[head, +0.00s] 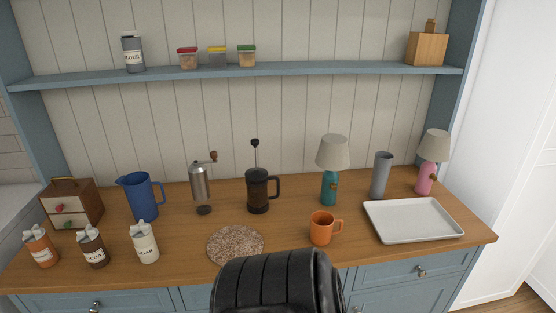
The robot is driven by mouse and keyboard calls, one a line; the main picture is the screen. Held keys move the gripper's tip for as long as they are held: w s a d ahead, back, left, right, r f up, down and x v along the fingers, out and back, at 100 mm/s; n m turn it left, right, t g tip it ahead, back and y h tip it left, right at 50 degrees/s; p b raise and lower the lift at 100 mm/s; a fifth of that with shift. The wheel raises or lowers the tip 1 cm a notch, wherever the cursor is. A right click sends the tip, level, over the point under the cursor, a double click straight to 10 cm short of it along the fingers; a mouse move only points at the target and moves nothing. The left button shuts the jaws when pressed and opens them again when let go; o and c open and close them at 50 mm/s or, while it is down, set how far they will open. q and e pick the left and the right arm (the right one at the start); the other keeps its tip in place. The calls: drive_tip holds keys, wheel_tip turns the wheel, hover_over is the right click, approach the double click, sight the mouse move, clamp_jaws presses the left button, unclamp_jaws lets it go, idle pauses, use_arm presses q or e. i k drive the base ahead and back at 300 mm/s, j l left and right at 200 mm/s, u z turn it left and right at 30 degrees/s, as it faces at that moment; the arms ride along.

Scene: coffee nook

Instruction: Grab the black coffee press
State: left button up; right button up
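The black coffee press (258,192) stands upright near the back middle of the wooden counter. It has a dark body, a black handle on its right side and a raised plunger rod with a round black knob. A black rounded part of my own body fills the bottom middle of the head view, in front of the counter. Neither gripper shows in the view, and nothing is seen touching the press.
A metal grinder (199,188) stands left of the press and a teal lamp (330,184) right of it. In front are a round speckled mat (236,244) and an orange mug (321,228). A white tray (412,220) lies right. A shelf (300,71) runs above.

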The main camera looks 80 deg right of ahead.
sight(256, 182)
drive_tip(key=z, duration=2.6)
drive_tip(key=i+l, duration=0.15)
drive_tip(key=l, duration=0.25)
drive_tip(key=i+l, duration=0.15)
drive_tip(key=l, duration=0.25)
drive_tip(key=i+l+z, duration=0.1)
drive_tip(key=l, duration=0.3)
